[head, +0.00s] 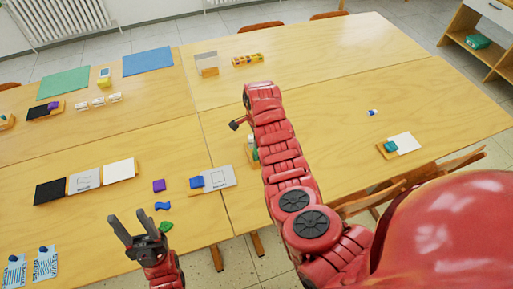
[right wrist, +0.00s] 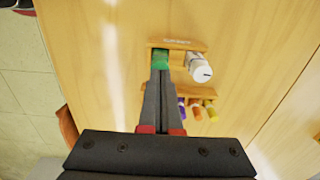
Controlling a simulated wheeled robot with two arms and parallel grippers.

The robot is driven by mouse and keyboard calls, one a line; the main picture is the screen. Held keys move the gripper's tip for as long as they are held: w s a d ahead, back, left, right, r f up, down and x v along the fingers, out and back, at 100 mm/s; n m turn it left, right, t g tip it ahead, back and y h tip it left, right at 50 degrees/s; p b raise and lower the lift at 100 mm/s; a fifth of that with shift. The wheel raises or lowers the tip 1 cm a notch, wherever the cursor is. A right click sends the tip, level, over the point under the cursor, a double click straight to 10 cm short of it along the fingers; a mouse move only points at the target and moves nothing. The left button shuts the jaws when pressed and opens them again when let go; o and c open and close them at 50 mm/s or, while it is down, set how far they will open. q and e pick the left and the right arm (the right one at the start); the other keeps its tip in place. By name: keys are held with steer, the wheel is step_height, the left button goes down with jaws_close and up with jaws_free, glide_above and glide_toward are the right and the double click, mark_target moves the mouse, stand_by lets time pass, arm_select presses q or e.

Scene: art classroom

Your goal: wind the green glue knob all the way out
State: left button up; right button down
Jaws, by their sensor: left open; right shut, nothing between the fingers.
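The green glue knob (right wrist: 160,58) sits at the left end of a small wooden holder (right wrist: 178,44) in the right wrist view. My right gripper (right wrist: 160,72) is shut with nothing between its fingers. Its tips are right at the near side of the knob and overlap its lower edge; I cannot tell if they touch. In the head view my right arm hides most of this spot, and only a bit of green (head: 255,153) shows beside it. My left gripper (head: 127,215) is open and empty, low at the left in the head view.
A white bottle (right wrist: 199,68) lies right of the knob. A wooden rack (right wrist: 206,90) with purple, orange and yellow pieces is close by. Blue (head: 162,206) and green (head: 165,228) pieces lie near my left gripper. The table's right half is mostly clear.

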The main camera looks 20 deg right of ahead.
steer(key=shift+f, duration=0.35)
steer(key=shift+r, duration=0.15)
steer(key=shift+r+p, duration=0.3)
steer(key=shift+r, duration=0.1)
jaws_free()
stand_by(0.6)
stand_by(0.4)
